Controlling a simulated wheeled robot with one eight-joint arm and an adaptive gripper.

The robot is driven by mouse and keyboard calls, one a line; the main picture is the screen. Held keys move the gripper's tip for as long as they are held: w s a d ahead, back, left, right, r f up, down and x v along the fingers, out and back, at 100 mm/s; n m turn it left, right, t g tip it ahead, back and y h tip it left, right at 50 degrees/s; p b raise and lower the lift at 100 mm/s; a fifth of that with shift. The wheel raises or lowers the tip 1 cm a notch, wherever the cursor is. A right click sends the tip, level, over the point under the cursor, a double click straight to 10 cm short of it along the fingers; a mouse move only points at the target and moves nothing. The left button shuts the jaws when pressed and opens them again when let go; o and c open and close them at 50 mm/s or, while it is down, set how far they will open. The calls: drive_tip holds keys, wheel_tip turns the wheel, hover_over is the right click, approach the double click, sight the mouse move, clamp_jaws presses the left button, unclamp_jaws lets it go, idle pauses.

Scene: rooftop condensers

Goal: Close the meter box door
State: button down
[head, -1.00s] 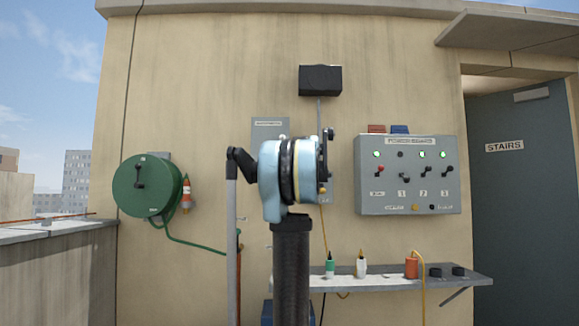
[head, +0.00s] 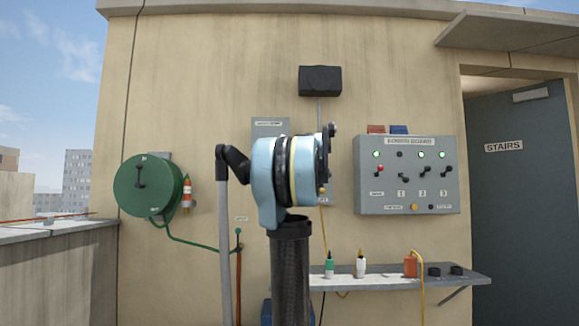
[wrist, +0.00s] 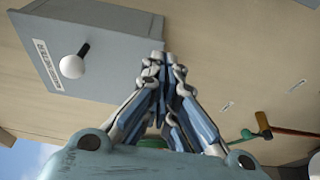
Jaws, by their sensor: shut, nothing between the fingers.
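The meter box seems to be the grey box (head: 270,127) with a small label on the wall, in the head view, mostly hidden behind my arm. In the wrist view a grey labelled box front (wrist: 105,55) with a white round knob (wrist: 72,67) shows at upper left. I cannot tell how far its door stands open. My gripper (wrist: 157,58) is shut and empty in the wrist view, its fingertips to the right of the grey front in the picture, with no clear contact. The head view hides the gripper behind my arm.
A green hose reel (head: 150,185) hangs on the wall at left. A switch panel (head: 408,205) is at right, above a shelf (head: 385,283) holding bottles and an orange item. A dark box (head: 320,80) is higher up. A brown rod (head: 239,262) stands low near my arm.

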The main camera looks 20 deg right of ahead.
drive_tip(key=s+d, duration=0.4)
drive_tip(key=s, duration=0.3)
drive_tip(key=s+a+f+m+g+h, duration=0.25)
drive_tip(key=s+f+m, duration=0.35)
drive_tip(key=f, duration=0.6)
drive_tip(key=s+a+f+m+g+h, duration=0.25)
drive_tip(key=s+f+m, duration=0.3)
drive_tip(key=f, duration=0.65)
drive_tip(key=s+a+f+m+g+h, duration=0.25)
drive_tip(key=s+f+m, duration=0.4)
drive_tip(key=f, duration=0.55)
drive_tip(key=s+a+f+g+y, duration=0.2)
drive_tip(key=s+a+f, duration=0.4)
drive_tip(key=f, duration=0.4)
drive_tip(key=s+a+f+g+y, duration=0.3)
drive_tip(key=s+a+f, duration=0.3)
drive_tip(key=s+f, duration=0.3)
drive_tip(key=s+a+f+g+y, duration=0.2)
drive_tip(key=s+a+f+g, duration=0.1)
drive_tip(key=s+a+f, duration=0.3)
wheel_tip(320, 180, down, 5)
drive_tip(key=shift+s+r, duration=0.2)
drive_tip(key=shift+s, duration=1.05)
drive_tip(key=shift+y, duration=0.25)
